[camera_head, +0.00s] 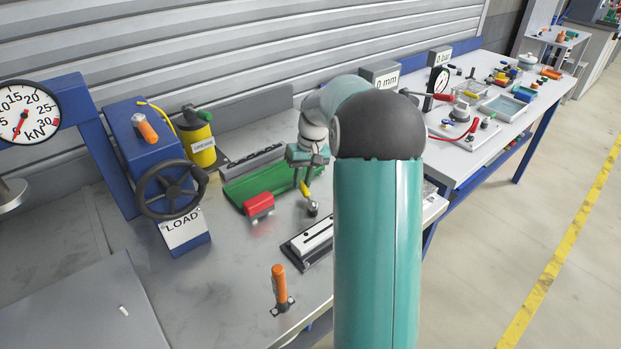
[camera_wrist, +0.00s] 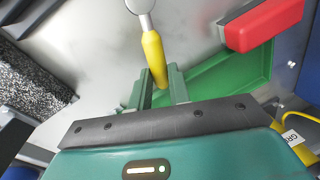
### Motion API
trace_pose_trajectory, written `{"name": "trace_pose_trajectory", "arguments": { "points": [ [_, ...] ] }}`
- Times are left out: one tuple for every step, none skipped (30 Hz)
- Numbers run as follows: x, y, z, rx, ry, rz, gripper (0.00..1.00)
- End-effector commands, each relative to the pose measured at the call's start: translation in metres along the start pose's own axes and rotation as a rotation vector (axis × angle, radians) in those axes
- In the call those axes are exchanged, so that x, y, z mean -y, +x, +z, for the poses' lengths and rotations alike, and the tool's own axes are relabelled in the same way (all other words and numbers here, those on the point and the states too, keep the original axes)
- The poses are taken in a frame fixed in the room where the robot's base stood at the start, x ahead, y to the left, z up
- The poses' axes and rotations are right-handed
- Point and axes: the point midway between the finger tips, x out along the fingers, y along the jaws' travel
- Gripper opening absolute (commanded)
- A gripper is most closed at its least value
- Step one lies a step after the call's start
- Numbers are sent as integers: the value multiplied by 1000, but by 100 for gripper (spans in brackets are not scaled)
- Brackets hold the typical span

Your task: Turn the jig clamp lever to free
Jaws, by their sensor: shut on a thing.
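A lever with a yellow grip (camera_head: 305,188) and a round grey hub (camera_head: 312,207) is at the middle of the workbench, beside the green tray. I take it for the jig clamp lever. In the wrist view its yellow grip (camera_wrist: 154,58) runs down between the fingers, and its grey end (camera_wrist: 142,8) is at the top edge. My gripper (camera_head: 308,160) is shut on the yellow grip from above; its fingers also show in the wrist view (camera_wrist: 162,85). The upper part of the grip is partly hidden by the fingers. I cannot tell how far the lever is turned.
A red block (camera_head: 259,204) lies at the edge of the green tray (camera_head: 236,190). A black and white slotted fixture (camera_head: 312,243) and an upright orange handle (camera_head: 279,287) are nearer. A blue press with a LOAD handwheel (camera_head: 172,190) stands left. Bare bench lies between.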

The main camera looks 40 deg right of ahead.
Motion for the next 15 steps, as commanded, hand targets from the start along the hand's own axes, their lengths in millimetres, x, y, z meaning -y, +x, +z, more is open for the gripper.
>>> {"name": "trace_pose_trajectory", "arguments": {
  "points": [
    [4,0,-1,4,-39,0,0],
    [6,0,-1,9,-62,0,0],
    [8,0,-1,14,-91,0,0],
    [10,1,-1,18,-111,0,0],
    [11,1,-1,22,-131,0,0],
    [13,1,-1,27,-156,0,0],
    [14,2,-1,31,-173,0,0],
    [16,2,0,34,-189,0,0],
    [17,2,0,38,-209,0,0],
    [18,2,0,41,-222,1,0],
    [19,2,0,43,-235,1,0],
    [20,3,0,46,-249,1,0],
    [21,3,0,48,-258,1,0],
    [22,3,1,49,-267,1,0],
    [22,3,1,51,-276,1,0]
  ]
}}
